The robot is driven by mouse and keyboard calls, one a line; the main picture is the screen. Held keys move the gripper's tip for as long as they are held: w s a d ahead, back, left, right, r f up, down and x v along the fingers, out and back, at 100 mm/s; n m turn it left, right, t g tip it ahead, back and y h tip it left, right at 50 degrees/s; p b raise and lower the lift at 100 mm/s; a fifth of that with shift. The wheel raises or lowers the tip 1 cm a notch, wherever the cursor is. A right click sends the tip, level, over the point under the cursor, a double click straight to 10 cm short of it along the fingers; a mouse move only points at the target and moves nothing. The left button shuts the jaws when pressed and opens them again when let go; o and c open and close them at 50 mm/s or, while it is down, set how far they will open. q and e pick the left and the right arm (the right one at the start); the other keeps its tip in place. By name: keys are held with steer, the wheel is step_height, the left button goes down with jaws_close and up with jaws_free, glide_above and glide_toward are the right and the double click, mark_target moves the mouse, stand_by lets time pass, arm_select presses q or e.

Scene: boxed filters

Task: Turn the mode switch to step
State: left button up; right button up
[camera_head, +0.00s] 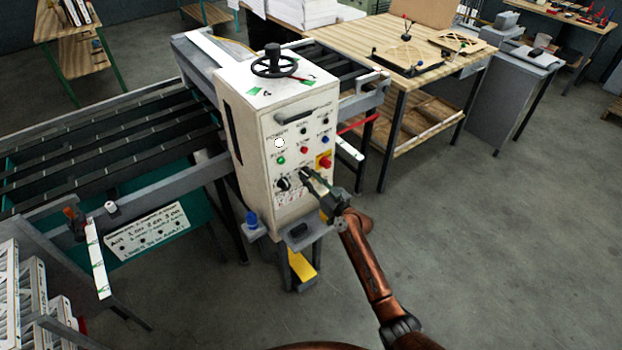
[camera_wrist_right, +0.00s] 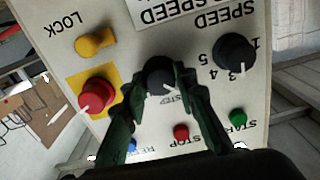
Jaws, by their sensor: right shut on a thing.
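The mode switch is a black knob (camera_wrist_right: 158,72) on the face of the white control box (camera_head: 258,160). It shows between the fingertips of my right gripper (camera_head: 310,180) in the wrist view, one finger on each side. The gripper is shut on the knob. A white mark on the knob points toward the lower right in the wrist view, near a small label that reads STEP (camera_wrist_right: 180,98), partly covered by the fingers. In the head view the gripper mostly hides the switch. My left gripper is not in view.
A black speed knob (camera_wrist_right: 234,52) sits beside the switch. A red knob on a yellow plate (camera_wrist_right: 97,96) and a yellow lock (camera_wrist_right: 96,44) are on its other side. Red stop (camera_wrist_right: 181,132) and green start (camera_wrist_right: 238,117) buttons are close to the fingers. A wooden table (camera_head: 400,38) stands behind.

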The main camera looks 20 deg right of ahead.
steer(key=m, duration=0.4)
steer(key=shift+m, duration=0.3)
steer(key=shift+m+p, duration=0.5)
steer(key=shift+m, duration=1.3)
steer(key=o, duration=1.2)
steer(key=shift+c, duration=0.2)
steer(key=v, duration=1.2)
